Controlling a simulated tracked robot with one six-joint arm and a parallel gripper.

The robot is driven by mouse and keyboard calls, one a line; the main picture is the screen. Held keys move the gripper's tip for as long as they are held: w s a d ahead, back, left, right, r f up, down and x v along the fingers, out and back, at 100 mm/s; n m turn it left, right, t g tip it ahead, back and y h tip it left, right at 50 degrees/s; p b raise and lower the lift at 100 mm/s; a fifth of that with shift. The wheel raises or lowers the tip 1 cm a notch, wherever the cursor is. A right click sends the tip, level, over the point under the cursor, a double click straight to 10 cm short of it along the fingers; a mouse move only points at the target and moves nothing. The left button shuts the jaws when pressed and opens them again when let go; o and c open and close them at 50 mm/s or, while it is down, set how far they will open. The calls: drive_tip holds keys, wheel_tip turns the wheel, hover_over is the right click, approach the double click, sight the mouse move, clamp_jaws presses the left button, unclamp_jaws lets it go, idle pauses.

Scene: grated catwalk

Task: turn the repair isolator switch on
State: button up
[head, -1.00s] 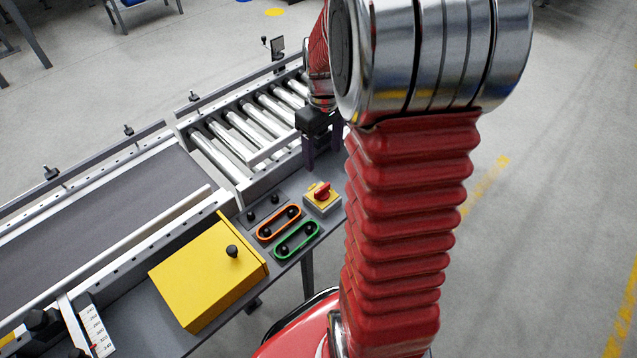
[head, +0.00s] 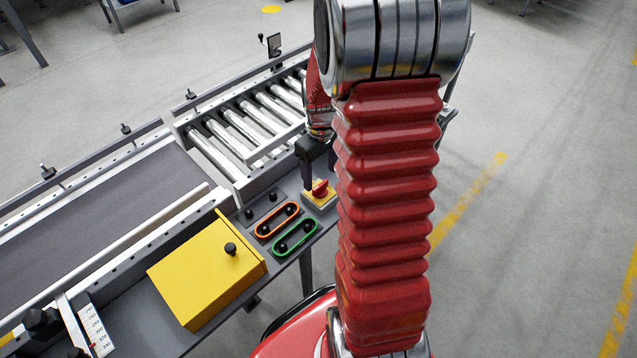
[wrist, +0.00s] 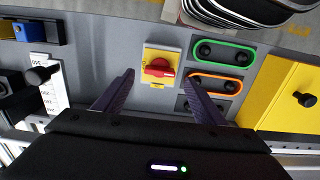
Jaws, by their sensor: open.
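The knob shows between and just beyond the fingertips, with nothing held. In the head view my gripper (head: 318,170) is just behind the switch, partly hidden by my red arm.
Beside the switch are an orange-rimmed slot (head: 277,220) and a green-rimmed slot (head: 295,238) with black knobs. A yellow box (head: 205,270) with a black knob stands left of them. A roller conveyor (head: 245,120) lies behind. A white scale (wrist: 48,85) is on the panel.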

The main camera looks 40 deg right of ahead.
sight(320, 185)
drive_tip(key=shift+f, duration=2.3)
drive_tip(key=shift+c, duration=0.4)
